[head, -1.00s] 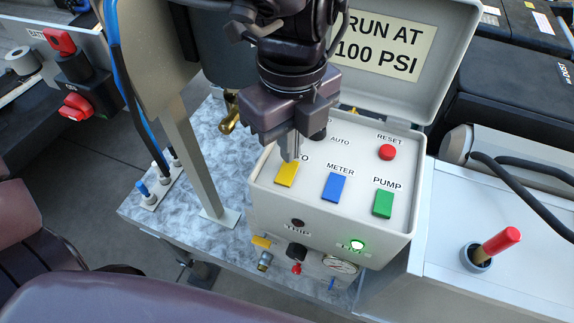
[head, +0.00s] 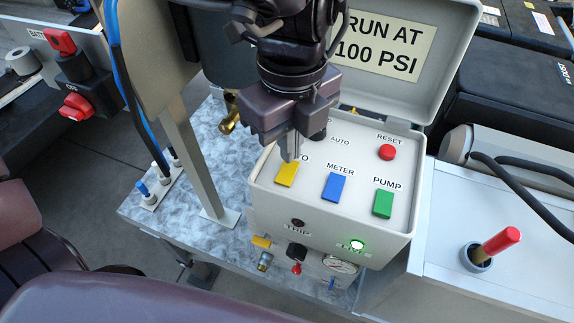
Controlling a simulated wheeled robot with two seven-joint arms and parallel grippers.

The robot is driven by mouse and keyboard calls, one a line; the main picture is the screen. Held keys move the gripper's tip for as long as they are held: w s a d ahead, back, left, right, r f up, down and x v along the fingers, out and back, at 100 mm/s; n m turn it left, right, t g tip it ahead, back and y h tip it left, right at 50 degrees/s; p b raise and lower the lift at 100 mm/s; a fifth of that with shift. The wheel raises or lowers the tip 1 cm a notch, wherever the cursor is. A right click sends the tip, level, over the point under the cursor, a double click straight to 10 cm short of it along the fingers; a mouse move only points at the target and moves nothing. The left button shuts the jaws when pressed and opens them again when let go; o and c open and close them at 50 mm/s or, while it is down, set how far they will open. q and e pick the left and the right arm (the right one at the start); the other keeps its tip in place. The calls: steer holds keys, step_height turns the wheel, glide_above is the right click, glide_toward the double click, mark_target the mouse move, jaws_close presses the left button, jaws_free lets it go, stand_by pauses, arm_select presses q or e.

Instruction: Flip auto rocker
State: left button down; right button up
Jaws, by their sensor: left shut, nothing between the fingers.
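The control box (head: 330,225) stands with its lid open. On its panel are a yellow rocker (head: 287,174), whose label is partly hidden and ends in "O", a blue rocker (head: 336,187) labelled METER, and a green rocker (head: 383,203) labelled PUMP. A dark knob (head: 318,133) beside the word AUTO is partly hidden behind my gripper. My left gripper (head: 290,158) is shut and empty, pointing down at the far edge of the yellow rocker. I cannot tell whether its tips touch it. My right gripper is not in view.
A red RESET button (head: 387,152) sits at the panel's right. The box front has a dark TRIP lamp (head: 298,223) and a lit green lamp (head: 357,244). The open lid (head: 440,50) rises behind. A metal post (head: 190,160) stands left. A red-handled lever (head: 497,242) stands right.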

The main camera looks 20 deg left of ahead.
arm_select(q)
steer(key=shift+f+b, duration=0.8)
steer(key=shift+f, duration=0.15)
stand_by(0.8)
step_height(320, 180, up, 5)
steer(key=p, duration=0.4)
steer(key=shift+f, duration=0.15)
steer(key=shift+r, duration=1.2)
